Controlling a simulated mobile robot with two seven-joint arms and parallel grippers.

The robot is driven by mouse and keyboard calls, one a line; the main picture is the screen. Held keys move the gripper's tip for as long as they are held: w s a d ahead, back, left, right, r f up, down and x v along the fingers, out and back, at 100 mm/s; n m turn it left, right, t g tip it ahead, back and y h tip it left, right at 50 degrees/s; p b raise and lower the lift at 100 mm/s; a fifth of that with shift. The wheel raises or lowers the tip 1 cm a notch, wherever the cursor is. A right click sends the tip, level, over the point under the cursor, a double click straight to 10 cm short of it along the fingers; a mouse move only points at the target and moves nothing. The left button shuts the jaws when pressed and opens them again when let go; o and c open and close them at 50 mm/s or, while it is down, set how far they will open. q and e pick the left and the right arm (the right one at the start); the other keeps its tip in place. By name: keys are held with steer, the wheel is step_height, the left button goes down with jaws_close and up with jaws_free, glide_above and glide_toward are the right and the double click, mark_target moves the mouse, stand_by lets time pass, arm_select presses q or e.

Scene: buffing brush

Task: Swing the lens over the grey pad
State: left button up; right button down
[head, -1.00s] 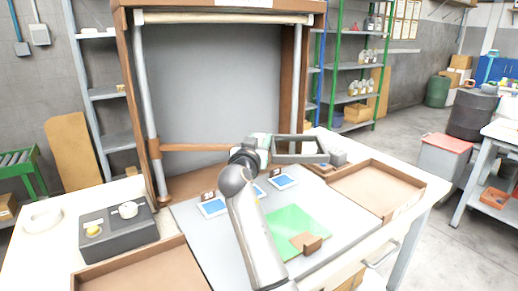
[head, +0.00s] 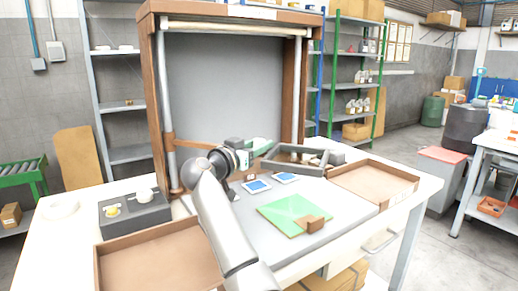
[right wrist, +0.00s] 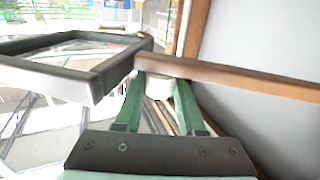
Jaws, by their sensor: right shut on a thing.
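The lens is a dark rectangular frame (head: 296,161) on a brown swing arm (head: 200,144) from the left post. It hangs over the back right of the grey pad (head: 335,205), beyond the blue cards. In the right wrist view the lens frame (right wrist: 75,75) is at the left and the brown arm (right wrist: 235,76) runs to the right. My right gripper (head: 262,146) is at the joint of arm and frame. In the wrist view its green fingers (right wrist: 155,98) are shut around a pale round knob (right wrist: 156,88) below the arm. My left gripper is not in view.
A green mat (head: 292,213) with a brown block (head: 312,224) and blue cards (head: 257,186) lies on the pad. Brown trays (head: 375,182) stand at right and front left (head: 160,265). A dark control box (head: 133,215) is at left. The post and cabinet frame are close behind.

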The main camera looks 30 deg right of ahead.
steer(key=shift+a+f, duration=0.15)
steer(key=shift+f, duration=0.1)
steer(key=c, duration=0.9)
jaws_free()
steer(key=shift+o, duration=1.4)
steer(key=shift+s+a+r, duration=0.1)
steer(key=shift+s+r, duration=0.1)
steer(key=shift+o, duration=0.6)
steer(key=v, duration=1.2)
steer(key=shift+a, duration=0.25)
steer(key=shift+f, duration=0.1)
